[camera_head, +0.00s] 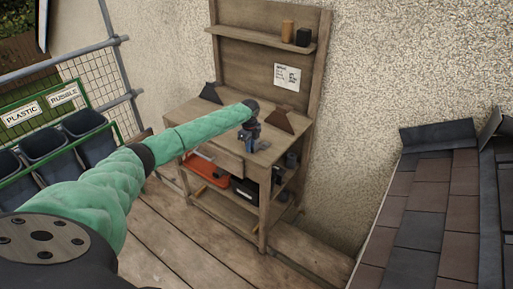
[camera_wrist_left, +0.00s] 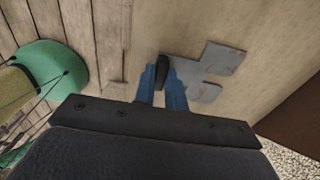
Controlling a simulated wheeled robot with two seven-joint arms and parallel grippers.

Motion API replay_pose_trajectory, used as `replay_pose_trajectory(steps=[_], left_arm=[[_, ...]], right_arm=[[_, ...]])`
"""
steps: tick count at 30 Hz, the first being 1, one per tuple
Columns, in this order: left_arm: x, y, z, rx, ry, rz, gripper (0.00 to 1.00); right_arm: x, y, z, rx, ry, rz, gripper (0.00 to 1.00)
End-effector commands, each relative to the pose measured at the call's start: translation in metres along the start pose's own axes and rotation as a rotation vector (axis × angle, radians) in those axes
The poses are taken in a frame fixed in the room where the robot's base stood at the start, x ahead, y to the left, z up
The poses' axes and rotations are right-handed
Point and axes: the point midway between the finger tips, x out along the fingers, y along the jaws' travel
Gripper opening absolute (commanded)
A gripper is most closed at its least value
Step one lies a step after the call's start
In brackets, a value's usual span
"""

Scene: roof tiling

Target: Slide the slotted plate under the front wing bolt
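My left gripper (camera_head: 254,143) points down over the top of the wooden workbench (camera_head: 190,113). In the left wrist view its blue fingers (camera_wrist_left: 162,82) stand close on both sides of a dark upright grip and appear shut on it. The grey slotted plate (camera_wrist_left: 216,58) runs out from this grip to the right, with two prongs and a gap between them. It lies flat at or just above the bench top; I cannot tell which. The front wing bolt cannot be made out in either view. My right gripper is out of view.
Two dark angled pieces stand on the bench, one at the back left (camera_head: 211,93) and one at the right (camera_head: 279,120). An orange tool case (camera_head: 206,171) sits on the shelf below. Bins (camera_head: 43,146) stand at left, a tiled roof (camera_head: 430,215) at right.

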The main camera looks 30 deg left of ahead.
Motion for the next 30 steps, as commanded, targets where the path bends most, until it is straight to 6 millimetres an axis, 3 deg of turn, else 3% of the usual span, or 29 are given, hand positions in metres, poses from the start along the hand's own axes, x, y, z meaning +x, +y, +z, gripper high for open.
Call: replay_pose_trajectory(steps=[14, 30], left_arm=[[-0.002, 0.000, 0.000, 0.000, 0.000, 0.000, 0.00], [-0.027, 0.000, 0.000, 0.000, 0.000, 0.000, 0.00]], right_arm=[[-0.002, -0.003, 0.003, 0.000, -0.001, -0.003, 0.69], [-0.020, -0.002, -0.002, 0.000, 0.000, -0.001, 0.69]])
